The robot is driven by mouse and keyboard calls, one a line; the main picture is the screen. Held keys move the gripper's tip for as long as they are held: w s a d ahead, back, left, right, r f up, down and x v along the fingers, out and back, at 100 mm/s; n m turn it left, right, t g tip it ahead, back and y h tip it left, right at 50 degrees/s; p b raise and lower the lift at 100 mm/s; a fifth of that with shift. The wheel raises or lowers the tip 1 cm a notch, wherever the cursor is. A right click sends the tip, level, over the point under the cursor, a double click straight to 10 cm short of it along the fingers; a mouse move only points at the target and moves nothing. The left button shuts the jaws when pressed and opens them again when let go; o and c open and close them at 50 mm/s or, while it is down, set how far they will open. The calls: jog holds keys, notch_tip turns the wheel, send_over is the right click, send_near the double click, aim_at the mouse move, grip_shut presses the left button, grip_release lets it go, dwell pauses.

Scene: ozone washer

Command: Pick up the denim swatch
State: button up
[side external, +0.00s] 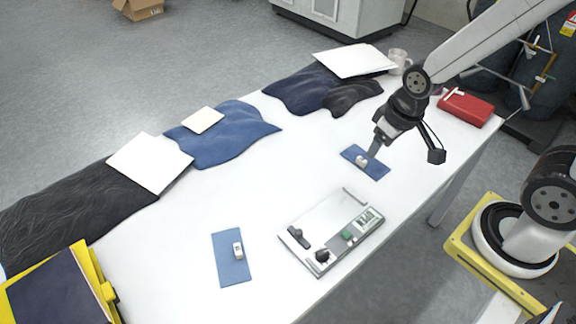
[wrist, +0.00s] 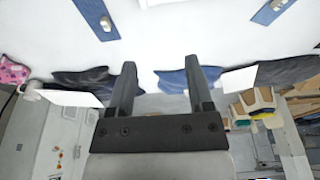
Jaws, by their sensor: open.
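Two flat blue swatches lie on the white table, and I cannot tell which is the denim swatch. One swatch (side external: 352,151) is at the right, close below my gripper (side external: 373,154); a small whitish object sits on it. It seems to be the swatch at the upper left (wrist: 84,6) of the wrist view. The other swatch (side external: 230,272) is nearer the front, with a small white object on it; it seems to be at the upper right (wrist: 262,16) of the wrist view. My gripper (wrist: 160,64) is open, with nothing between its fingers.
A flat device with knobs (side external: 318,222) lies between the swatches near the front edge. Dark and blue garments (side external: 225,145) with pale sheets line the back edge. A mug (side external: 400,58) and a red case (side external: 466,108) stand at the far end. The middle of the table is clear.

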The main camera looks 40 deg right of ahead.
jog(key=w+a+f, duration=0.2)
jog(key=w+a, duration=0.3)
jog(key=w, duration=0.1)
jog(key=m+g, duration=0.3)
jog(key=m, duration=0.1)
send_over(237, 247)
jog(key=f, duration=1.4)
jog(key=shift+d+f, duration=0.2)
jog(key=shift+f, duration=0.15)
jog(key=shift+a+f+m, duration=0.25)
jog(key=shift+a+m, duration=0.05)
jog(key=shift+a, duration=0.05)
jog(key=shift+f, duration=1.3)
jog(key=shift+d+f, duration=0.2)
jog(key=shift+f, duration=2.4)
